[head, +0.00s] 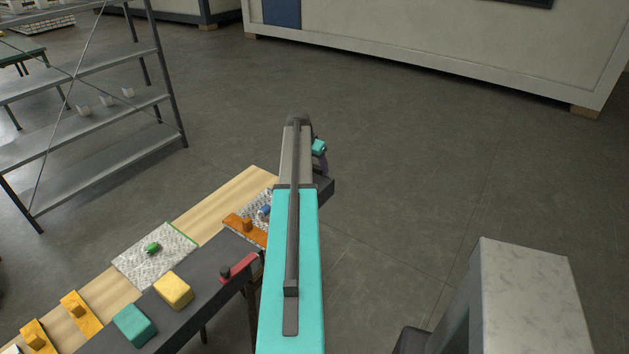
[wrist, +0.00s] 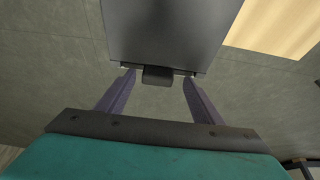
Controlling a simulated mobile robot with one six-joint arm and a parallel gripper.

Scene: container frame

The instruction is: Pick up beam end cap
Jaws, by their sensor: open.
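In the wrist view, a dark grey box-shaped beam end (wrist: 168,35) fills the top middle. A small dark block, which looks like the beam end cap (wrist: 157,76), juts from its near edge. The two purple fingers of my gripper (wrist: 160,77) are open, with their tips on either side of the block and close to the beam's edge. Contact cannot be made out. In the head view, the dark beam (head: 322,188) ends just right of my teal arm. My gripper is mostly hidden behind the arm there, and the cap cannot be made out.
A wooden bench (head: 200,208) runs along the beam's left side with a green part on a mat (head: 128,262). A yellow block (head: 173,290), a teal block (head: 134,325) and a red clamp-like part (head: 238,268) sit on the beam. Grey floor (head: 410,170) is open to the right.

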